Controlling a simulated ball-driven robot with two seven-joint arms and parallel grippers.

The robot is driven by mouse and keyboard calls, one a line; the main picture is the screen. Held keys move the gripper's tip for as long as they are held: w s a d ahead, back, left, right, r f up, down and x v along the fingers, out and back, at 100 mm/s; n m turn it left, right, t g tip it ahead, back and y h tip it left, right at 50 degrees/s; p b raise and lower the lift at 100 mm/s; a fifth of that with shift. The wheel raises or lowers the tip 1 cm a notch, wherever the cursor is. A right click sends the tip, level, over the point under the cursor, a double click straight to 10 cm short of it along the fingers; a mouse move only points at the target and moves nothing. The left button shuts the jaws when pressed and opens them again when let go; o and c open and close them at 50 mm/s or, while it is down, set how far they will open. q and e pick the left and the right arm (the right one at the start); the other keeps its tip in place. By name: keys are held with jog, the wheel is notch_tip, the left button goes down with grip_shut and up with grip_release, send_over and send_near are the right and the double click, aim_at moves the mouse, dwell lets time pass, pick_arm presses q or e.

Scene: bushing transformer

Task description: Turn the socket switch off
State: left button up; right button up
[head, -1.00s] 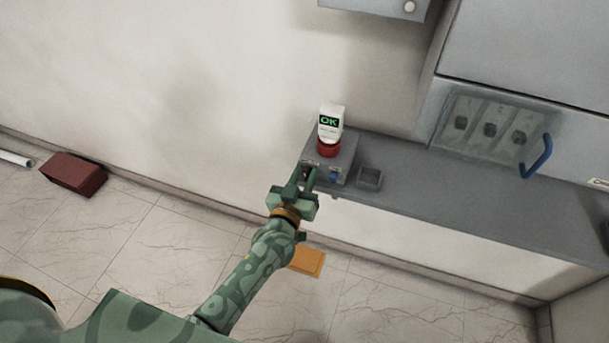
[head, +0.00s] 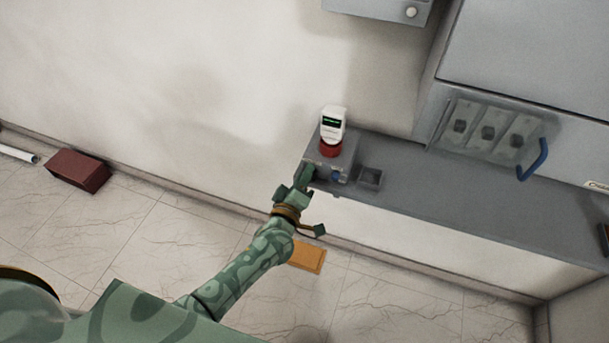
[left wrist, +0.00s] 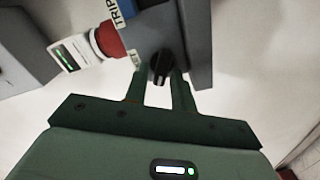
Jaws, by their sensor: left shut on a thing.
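The grey socket box (head: 345,160) sits at the left end of the grey shelf, with a red-based white device (head: 332,127) plugged on top. The device's small screen is dark with faint green text. In the left wrist view the black rotary switch (left wrist: 160,66) is on the box's face, between the fingers of my left gripper (left wrist: 163,84). A blue part (head: 336,176) is beside it on the same face. In the head view my left gripper (head: 303,178) is at the box's front left and hides the switch. It is shut on the switch. My right gripper is not in view.
A clear-covered panel with a blue handle (head: 534,160) is at the right. A dark red brick (head: 77,170) and an orange piece (head: 307,257) lie on the floor.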

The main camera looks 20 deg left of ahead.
pick_arm(q)
jog(key=n, duration=0.5)
jog(key=shift+f+n+b, duration=0.3)
dwell(0.5)
jog(key=o, duration=0.7)
jog(key=s+p, duration=0.1)
jog(key=s, duration=1.5)
jog(key=shift+s+a+p, duration=0.15)
jog(key=shift+a+p, duration=0.2)
